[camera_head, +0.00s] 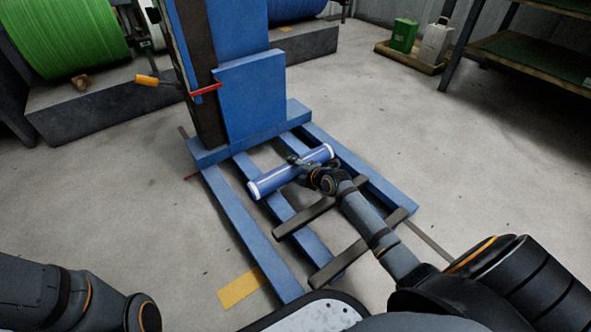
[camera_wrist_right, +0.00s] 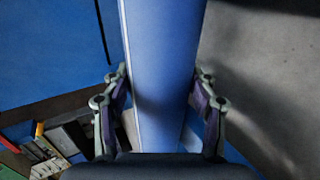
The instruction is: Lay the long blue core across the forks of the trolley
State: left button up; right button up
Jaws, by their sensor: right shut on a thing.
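The long blue core (camera_head: 268,183) has pale ends and lies level in the head view, over the blue legs near the mast of the blue trolley (camera_head: 252,95). My right gripper (camera_head: 306,169) is shut on the core near its middle. In the right wrist view the core (camera_wrist_right: 162,70) runs between the two fingers. Long blue beams (camera_head: 245,230) reach from the mast toward me, with two dark bars (camera_head: 318,207) across them, roughly parallel to the core. I cannot tell whether the core touches the beams. My left gripper is out of view.
A green reel (camera_head: 65,40) stands at the back left. A green can (camera_head: 403,36) and a pale can (camera_head: 434,43) stand at the back right beside shelving (camera_head: 540,55). A yellow floor mark (camera_head: 241,288) lies left of the trolley. The floor on both sides is mostly clear.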

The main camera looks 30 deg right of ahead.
jog(key=shift+f, duration=0.25)
jog(key=o, duration=1.6)
jog(key=shift+o, duration=0.4)
jog(key=shift+f, duration=0.15)
jog(key=v, duration=1.2)
